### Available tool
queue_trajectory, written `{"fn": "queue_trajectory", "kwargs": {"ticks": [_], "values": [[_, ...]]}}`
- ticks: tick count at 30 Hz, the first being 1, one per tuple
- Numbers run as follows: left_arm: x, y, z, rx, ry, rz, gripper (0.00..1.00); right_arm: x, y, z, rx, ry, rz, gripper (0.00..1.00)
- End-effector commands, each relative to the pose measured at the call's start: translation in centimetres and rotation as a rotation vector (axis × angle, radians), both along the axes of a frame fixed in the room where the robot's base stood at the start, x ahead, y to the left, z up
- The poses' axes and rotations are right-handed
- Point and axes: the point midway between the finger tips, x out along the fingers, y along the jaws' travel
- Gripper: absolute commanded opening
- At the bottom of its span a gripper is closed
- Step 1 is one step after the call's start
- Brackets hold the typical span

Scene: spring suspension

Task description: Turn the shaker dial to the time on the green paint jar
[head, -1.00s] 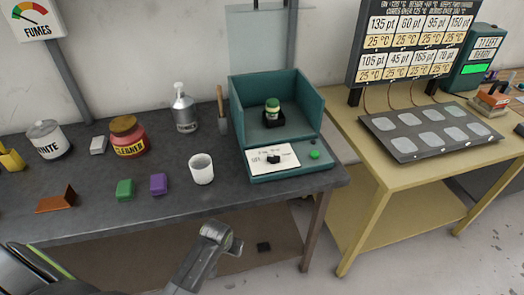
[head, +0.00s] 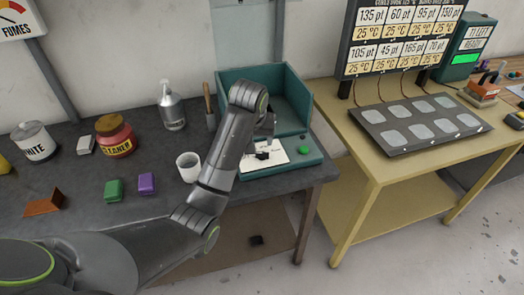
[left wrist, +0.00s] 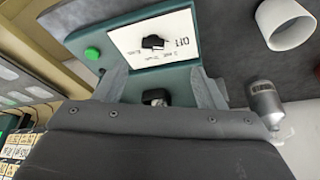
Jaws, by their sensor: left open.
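The teal shaker (head: 308,163) stands at the right end of the dark bench. Its white dial plate (head: 284,157) carries a black dial (head: 262,156), which also shows in the left wrist view (left wrist: 153,42). The plate's small print is unreadable. My left gripper (head: 266,135) is over the shaker, just above and behind the dial in the head view. In the left wrist view its fingers (left wrist: 157,88) are spread and empty, with the dial ahead, apart from them. My arm hides the green paint jar in the head view. My right gripper is not in view.
A green button (head: 303,150) sits right of the plate. A white cup (head: 188,166) stands just left of the shaker, close to my arm. A soap bottle (head: 172,107), cleaner jar (head: 115,140) and coloured blocks (head: 146,183) are further left. A yellow table (head: 375,150) stands right.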

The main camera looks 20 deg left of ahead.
Motion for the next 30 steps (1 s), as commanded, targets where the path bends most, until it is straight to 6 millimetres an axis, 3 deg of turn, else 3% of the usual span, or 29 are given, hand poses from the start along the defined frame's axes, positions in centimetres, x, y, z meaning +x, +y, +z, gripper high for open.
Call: {"fn": "queue_trajectory", "kwargs": {"ticks": [1,5,10,30], "values": [[0.6,-0.5,1.3,0.000,-0.006,0.001,0.64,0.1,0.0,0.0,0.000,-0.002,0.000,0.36],[1.3,-1.1,3.0,-0.001,-0.007,0.006,0.64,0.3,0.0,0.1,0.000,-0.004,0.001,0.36],[1.7,-1.1,2.4,-0.001,-0.002,0.008,0.64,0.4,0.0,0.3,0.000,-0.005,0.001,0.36],[6.0,-0.1,-8.3,-0.001,-0.003,0.008,0.64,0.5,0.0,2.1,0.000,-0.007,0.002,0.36]]}}
